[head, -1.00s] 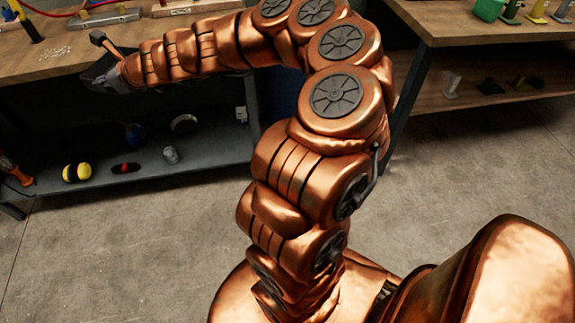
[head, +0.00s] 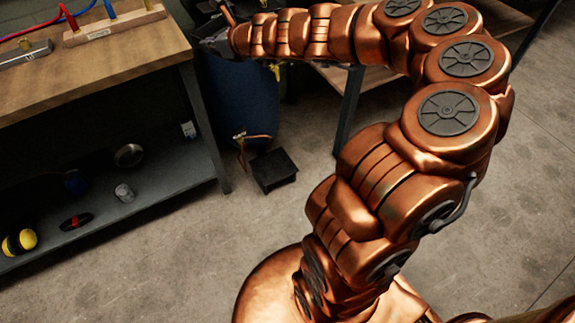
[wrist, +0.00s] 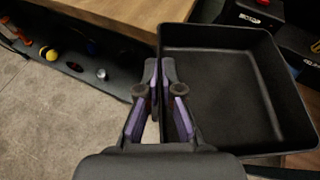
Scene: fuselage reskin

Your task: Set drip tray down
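The drip tray (wrist: 270,55) is a black, shallow rectangular tray with raised walls. In the wrist view it fills the right side, and its inside looks empty. My gripper (wrist: 162,72) is closed on the tray's near left wall, with a finger on each side of it. In the head view my gripper (head: 222,42) is at the upper middle, right of the workbench; the tray is mostly hidden there by my arm and the dark background.
A wooden-topped workbench (head: 100,62) stands at left, with a lower shelf (head: 150,185) holding earmuffs (head: 19,242) and small items. A dark blue bin (head: 242,100) and a black object (head: 273,169) are on the floor beyond. Another bench stands upper right. Concrete floor is clear between.

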